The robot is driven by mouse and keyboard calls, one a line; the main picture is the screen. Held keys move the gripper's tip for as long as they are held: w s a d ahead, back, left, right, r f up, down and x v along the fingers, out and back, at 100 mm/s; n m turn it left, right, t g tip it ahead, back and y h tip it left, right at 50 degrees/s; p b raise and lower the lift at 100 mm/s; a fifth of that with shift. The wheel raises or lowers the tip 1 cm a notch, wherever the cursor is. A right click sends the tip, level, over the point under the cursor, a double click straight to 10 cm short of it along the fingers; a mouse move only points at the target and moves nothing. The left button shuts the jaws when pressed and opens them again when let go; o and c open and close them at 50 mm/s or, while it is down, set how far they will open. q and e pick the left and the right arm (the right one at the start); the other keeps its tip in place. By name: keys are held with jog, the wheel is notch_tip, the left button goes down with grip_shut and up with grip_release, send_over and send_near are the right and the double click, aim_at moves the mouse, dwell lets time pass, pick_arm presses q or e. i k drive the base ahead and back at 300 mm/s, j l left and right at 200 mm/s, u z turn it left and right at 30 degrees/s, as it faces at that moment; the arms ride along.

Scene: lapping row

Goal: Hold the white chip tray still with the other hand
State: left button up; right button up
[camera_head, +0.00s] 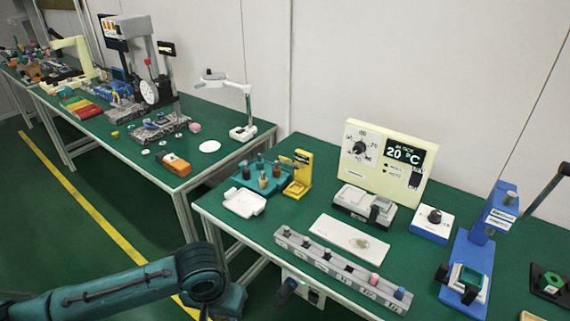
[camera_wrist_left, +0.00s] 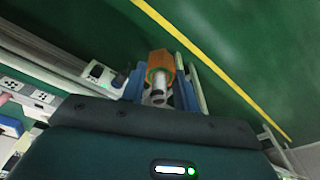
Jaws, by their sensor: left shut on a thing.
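A shallow white tray (camera_head: 244,202) lies flat on the left end of the near green table, in front of a teal rack. Nothing touches it. My left arm enters at the lower left of the head view and ends low, in front of the table; its fingertips are hard to make out there. In the left wrist view my left gripper (camera_wrist_left: 160,85) is shut on an orange piece (camera_wrist_left: 161,64) with a pale grey cylindrical end, held over the floor. The white tray cannot be made out in the wrist view. My right gripper is not in view.
A teal rack (camera_head: 262,177) with small bottles stands behind the tray. A flat white plate (camera_head: 347,238), a grey strip of knobs (camera_head: 342,270) and a blue press (camera_head: 470,255) fill the table to the right. A gap separates the tables.

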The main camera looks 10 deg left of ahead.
aim_at(245, 203)
jog(key=j+z, duration=0.25)
jog(key=z, duration=0.2)
jog(key=j+z, duration=0.25)
jog(key=z, duration=0.2)
jog(key=j+z, duration=0.2)
jog(key=j, duration=0.15)
jog(key=k+j+z, duration=0.2)
jog(key=j, duration=0.2)
jog(key=j+z, duration=0.25)
jog(key=k+j+z, duration=0.2)
jog(key=j, duration=0.25)
jog(key=k+j, duration=0.15)
jog(key=j, duration=0.2)
jog(key=k+j+z, duration=0.15)
jog(key=j, duration=0.2)
jog(key=k+j, duration=0.15)
jog(key=j, duration=0.2)
jog(key=k+j+z, duration=0.1)
jog(key=j, duration=0.25)
jog(key=k+j, duration=0.2)
jog(key=j, duration=0.2)
jog(key=k+j, duration=0.2)
jog(key=j, duration=0.15)
jog(key=k+j, duration=0.2)
jog(key=j, duration=0.2)
jog(key=i, duration=0.7)
